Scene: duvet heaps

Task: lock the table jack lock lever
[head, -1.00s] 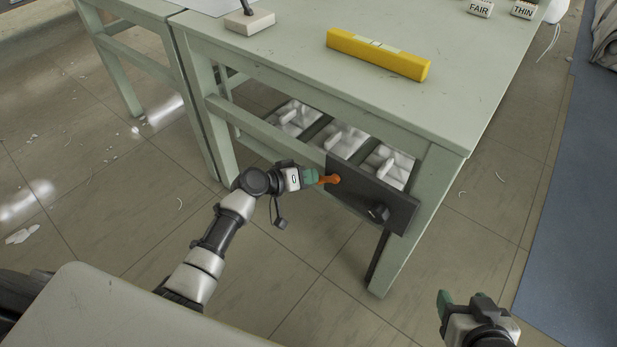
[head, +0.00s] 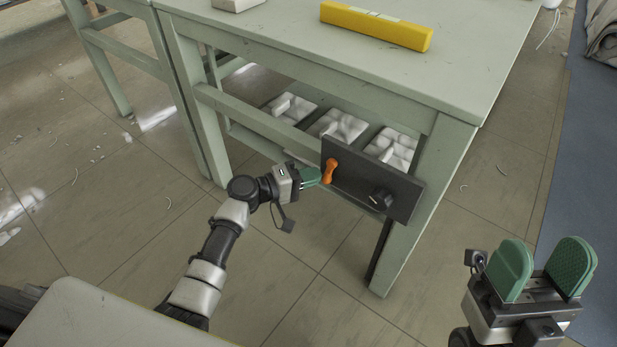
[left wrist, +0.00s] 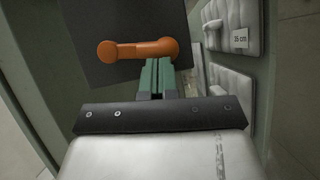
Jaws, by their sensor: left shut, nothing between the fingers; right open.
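The orange lock lever (head: 329,172) is on a dark panel (head: 355,180) under the table's front rail. In the head view it stands close to upright, with its lower end tilted slightly left. The left wrist view shows the lever (left wrist: 135,50) lying across the picture in front of the dark panel. My left gripper (head: 314,175) is shut and empty, with its green fingertips at the lever's left side. In the left wrist view the fingertips (left wrist: 157,65) are right by the lever's right end; I cannot tell whether they touch. My right gripper (head: 543,258) is open and empty, away from the panel.
A black knob (head: 381,198) sticks out on the panel's right part. The green table (head: 440,85) carries a yellow bar (head: 376,27). White lumpy pads (head: 338,125) lie in compartments behind the panel.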

